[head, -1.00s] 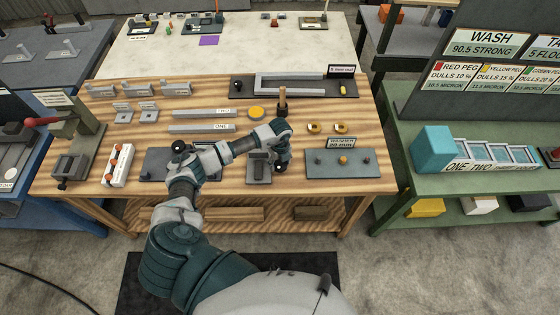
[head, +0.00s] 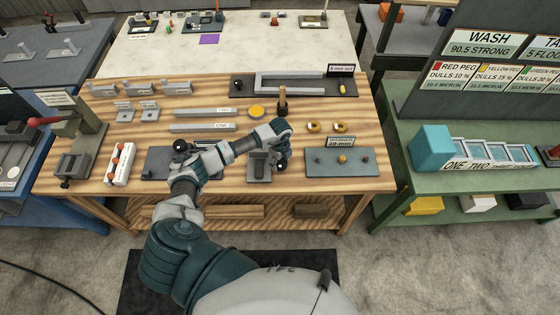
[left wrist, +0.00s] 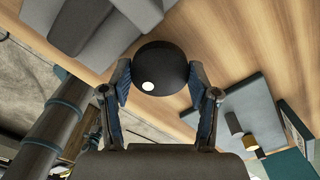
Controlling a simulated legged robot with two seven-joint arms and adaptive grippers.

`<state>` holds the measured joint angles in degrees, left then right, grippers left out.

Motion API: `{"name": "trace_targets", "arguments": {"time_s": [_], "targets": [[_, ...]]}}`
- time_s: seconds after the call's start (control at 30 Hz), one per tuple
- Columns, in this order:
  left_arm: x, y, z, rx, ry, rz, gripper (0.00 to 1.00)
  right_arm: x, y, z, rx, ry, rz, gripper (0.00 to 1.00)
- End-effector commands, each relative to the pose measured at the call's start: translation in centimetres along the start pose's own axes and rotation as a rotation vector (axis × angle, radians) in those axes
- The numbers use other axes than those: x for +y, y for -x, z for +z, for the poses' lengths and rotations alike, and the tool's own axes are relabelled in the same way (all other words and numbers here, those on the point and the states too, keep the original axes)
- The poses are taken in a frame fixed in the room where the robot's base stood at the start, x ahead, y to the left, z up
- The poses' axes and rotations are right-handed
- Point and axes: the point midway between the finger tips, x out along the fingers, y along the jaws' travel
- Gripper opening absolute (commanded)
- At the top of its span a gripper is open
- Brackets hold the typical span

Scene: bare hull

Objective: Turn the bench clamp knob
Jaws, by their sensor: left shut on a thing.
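The bench clamp (head: 259,172) is a grey metal block on a base near the front edge of the wooden bench. Its knob (left wrist: 165,68) is round and black with a white dot, and sits between my fingertips in the left wrist view. My left gripper (left wrist: 161,82) is shut on the knob, with one finger on each side. In the head view my left gripper (head: 281,160) reaches down at the clamp's right side and largely hides the knob. The clamp's grey body (left wrist: 100,25) also shows at the upper left of the wrist view. My right gripper is not in view.
A blue-grey plate with pegs (head: 342,162) lies right of the clamp. A dark plate (head: 155,163) lies to its left, partly under my arm. A wooden-handled tool (head: 282,100) stands behind my gripper. A white rack with orange-topped pieces (head: 120,165) stands farther left.

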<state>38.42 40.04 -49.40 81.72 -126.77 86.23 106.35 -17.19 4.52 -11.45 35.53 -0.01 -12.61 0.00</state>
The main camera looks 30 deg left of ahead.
Motion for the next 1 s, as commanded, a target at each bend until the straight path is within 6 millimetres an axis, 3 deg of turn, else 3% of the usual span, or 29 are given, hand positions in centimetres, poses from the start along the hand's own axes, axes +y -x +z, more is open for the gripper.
{"name": "trace_targets", "arguments": {"time_s": [0.1,0.13,0.2,0.23,0.63,1.0], "targets": [[-0.2,0.1,0.1,-0.001,0.003,-0.006,0.26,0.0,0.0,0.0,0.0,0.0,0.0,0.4],[-0.2,0.1,0.1,-0.001,0.003,-0.006,0.65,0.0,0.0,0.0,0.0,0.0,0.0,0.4],[-0.2,0.1,0.1,-0.001,0.003,-0.005,0.83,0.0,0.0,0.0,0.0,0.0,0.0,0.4],[-0.1,0.1,0.1,-0.001,0.002,-0.005,0.85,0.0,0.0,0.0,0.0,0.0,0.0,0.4],[-0.1,0.8,0.0,0.0,0.0,-0.004,0.85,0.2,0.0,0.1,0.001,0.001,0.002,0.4],[-0.2,8.3,0.2,-0.001,-0.001,-0.006,0.85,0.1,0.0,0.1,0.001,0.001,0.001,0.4]]}}
